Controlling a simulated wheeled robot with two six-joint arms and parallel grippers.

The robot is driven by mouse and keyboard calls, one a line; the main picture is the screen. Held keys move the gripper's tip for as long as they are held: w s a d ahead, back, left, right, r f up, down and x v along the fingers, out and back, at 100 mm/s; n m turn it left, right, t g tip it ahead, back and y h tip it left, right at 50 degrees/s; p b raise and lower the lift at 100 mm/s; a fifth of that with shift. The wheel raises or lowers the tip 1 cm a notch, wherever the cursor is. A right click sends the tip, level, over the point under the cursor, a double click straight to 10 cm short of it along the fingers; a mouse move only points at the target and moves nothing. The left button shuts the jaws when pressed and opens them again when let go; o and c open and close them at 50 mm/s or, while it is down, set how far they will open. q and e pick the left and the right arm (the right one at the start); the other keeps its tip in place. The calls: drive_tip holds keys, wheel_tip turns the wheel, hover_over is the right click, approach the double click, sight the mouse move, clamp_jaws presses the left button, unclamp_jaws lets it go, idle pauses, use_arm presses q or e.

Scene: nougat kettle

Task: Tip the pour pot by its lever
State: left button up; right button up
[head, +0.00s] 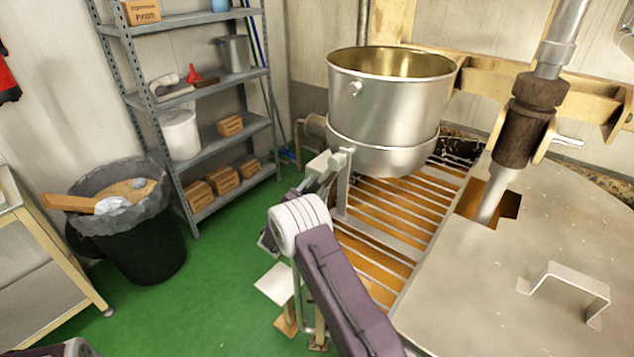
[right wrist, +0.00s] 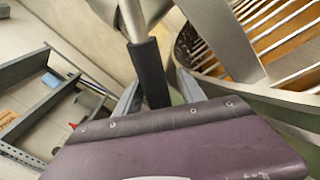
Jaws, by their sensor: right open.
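The pour pot (head: 390,105) is a big steel pot, standing upright above the slatted grate in the head view. Its lever (right wrist: 149,75) shows in the right wrist view as a metal rod with a black grip. My right gripper (right wrist: 158,95) is open, with one finger on each side of the black grip; I cannot tell whether either finger touches it. In the head view my right gripper (head: 318,178) is small, just left of the pot's lower part, and the lever is hard to make out there. My left gripper is not in view.
The slatted grate (head: 405,213) and the kettle's steel lid (head: 545,225) with a raised handle lie right of my right arm. A steel mixer shaft (head: 495,190) rises through the lid. A shelf rack (head: 214,71) and a black bin (head: 135,245) stand left; green floor between is clear.

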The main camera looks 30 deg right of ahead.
drive_tip(key=shift+d+r, duration=0.1)
drive_tip(key=shift+r, duration=0.3)
drive_tip(key=shift+w+d+f, duration=0.15)
drive_tip(key=shift+w+f, duration=0.05)
clamp_jaws()
idle(1.0)
